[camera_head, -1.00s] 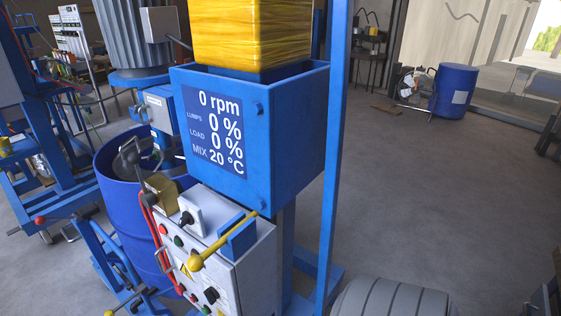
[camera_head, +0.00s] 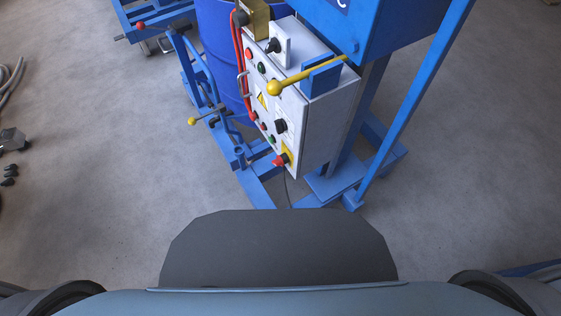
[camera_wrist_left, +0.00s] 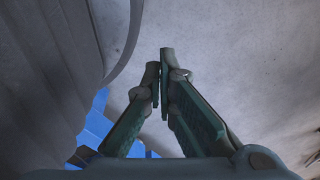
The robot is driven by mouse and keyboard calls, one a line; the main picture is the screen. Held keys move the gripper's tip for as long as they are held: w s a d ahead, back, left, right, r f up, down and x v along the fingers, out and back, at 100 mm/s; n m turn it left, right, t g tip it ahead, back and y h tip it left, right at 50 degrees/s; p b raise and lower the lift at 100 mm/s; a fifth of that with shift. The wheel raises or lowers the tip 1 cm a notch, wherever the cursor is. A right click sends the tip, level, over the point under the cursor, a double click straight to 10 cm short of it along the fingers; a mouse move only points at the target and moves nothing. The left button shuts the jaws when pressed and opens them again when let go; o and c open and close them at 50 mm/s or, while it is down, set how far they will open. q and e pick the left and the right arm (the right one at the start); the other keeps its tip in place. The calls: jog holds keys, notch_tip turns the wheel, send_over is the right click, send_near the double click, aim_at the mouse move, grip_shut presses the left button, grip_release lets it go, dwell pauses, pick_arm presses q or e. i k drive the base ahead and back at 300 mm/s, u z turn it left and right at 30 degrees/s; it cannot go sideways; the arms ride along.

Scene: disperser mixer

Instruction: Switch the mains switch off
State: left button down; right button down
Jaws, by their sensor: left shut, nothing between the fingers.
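The control box (camera_head: 315,105) is a pale grey cabinet on a blue machine frame, in the upper middle of the head view. Its face carries a black rotary switch on a white plate (camera_head: 274,45), a black knob (camera_head: 280,125) and a red knob on a yellow plate (camera_head: 280,160) low down. I cannot read which one is the mains switch. My left gripper (camera_wrist_left: 163,72) shows only in the left wrist view, shut and empty, its fingertips together over grey floor. The box is not recognisable in that view. My right gripper is out of view.
A yellow-knobbed lever (camera_head: 305,76) crosses the top of the box. Red and green buttons and a red cable run along its left side. A blue drum (camera_head: 222,60) stands behind it, with blue frame legs around.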

aim_at(278, 161)
jog(key=u, duration=0.1)
jog(key=k, duration=0.45)
jog(key=z, duration=0.95)
jog(key=i, duration=0.65)
jog(key=u, duration=0.75)
